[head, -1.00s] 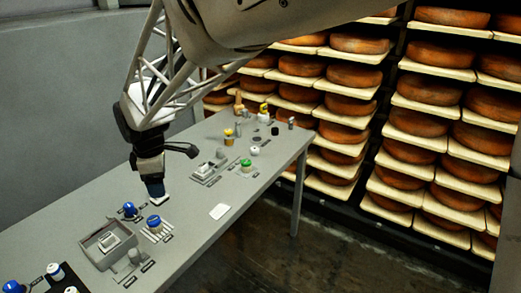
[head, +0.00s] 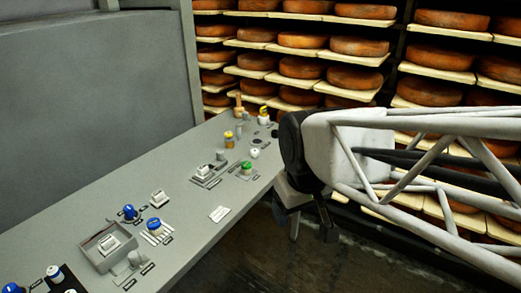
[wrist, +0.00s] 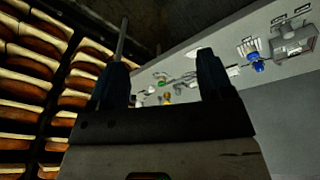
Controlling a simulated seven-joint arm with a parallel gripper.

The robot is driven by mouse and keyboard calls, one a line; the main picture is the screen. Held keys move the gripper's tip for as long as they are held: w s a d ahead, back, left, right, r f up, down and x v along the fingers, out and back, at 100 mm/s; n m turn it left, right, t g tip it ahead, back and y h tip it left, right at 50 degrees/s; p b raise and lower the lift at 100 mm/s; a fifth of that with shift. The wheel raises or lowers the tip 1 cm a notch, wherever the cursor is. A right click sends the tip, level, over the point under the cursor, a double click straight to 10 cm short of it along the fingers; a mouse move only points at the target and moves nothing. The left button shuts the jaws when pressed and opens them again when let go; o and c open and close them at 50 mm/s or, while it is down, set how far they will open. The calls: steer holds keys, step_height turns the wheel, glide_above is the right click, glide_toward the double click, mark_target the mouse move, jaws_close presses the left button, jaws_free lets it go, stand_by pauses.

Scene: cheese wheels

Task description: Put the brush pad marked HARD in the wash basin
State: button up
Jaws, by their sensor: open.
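The grey wash basin (head: 84,248) is an open square tray on the table's near left part. A pale block-shaped pad (head: 109,243) lies inside it. A similar pale pad (head: 157,198) rests on the table behind the basin, near the blue-topped items. Another pale block (head: 206,168) sits on a grey holder farther back. The markings are too small to read, so I cannot tell which is HARD. My gripper (head: 314,220) is right of the table, beyond its edge, apart from all of these. In the wrist view its fingers (wrist: 161,85) are spread with nothing between them.
Cheese shelves (head: 350,54) stand behind. A grey wall is at left.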

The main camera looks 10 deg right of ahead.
steer(key=s+d+m, duration=0.2)
steer(key=s, duration=0.1)
steer(key=s+f, duration=0.1)
steer(key=shift+s+d+m, duration=0.4)
